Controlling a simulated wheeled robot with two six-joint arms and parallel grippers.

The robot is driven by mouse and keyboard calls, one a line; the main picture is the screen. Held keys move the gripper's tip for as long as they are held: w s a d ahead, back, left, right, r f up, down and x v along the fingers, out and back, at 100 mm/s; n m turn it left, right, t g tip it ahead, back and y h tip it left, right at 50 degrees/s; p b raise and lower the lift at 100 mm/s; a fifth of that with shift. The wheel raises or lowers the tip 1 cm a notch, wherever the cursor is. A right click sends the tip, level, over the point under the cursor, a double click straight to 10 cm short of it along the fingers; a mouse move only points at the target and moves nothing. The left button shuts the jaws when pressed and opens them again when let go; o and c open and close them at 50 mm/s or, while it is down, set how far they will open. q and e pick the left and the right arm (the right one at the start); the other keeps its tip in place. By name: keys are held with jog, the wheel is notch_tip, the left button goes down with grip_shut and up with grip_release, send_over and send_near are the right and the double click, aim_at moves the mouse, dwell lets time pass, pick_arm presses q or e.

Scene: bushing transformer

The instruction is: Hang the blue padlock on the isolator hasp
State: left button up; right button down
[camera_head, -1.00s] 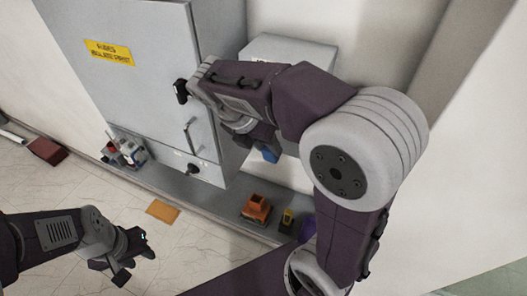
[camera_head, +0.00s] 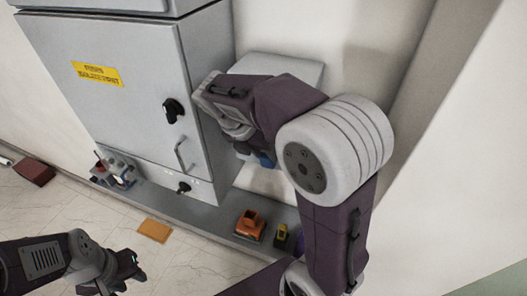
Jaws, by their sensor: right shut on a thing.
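The blue padlock (camera_head: 266,159) shows only as a small blue patch under my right wrist, beside the grey cabinet. My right gripper (camera_head: 259,154) is shut on it; its fingers are largely hidden by my own arm. The grey cabinet (camera_head: 110,110) has a black rotary handle (camera_head: 173,110) on its door and a smaller black knob (camera_head: 184,188) on the lower panel. I cannot make out which part is the isolator hasp. My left gripper (camera_head: 124,277) is low at the left, over the floor, open and empty, away from the cabinet.
A grey ledge (camera_head: 205,215) runs below the cabinet. It carries an orange block-like item (camera_head: 249,225), a yellow-and-black item (camera_head: 281,236) and a rack of small items (camera_head: 117,170). An orange card (camera_head: 154,230) and a dark red box (camera_head: 34,171) lie at the left. A grey wall box (camera_head: 285,68) is behind my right arm.

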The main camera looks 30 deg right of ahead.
dwell(0.3)
jog(key=c, duration=0.9)
grip_release()
jog(key=shift+o, duration=0.2)
jog(key=v, duration=0.9)
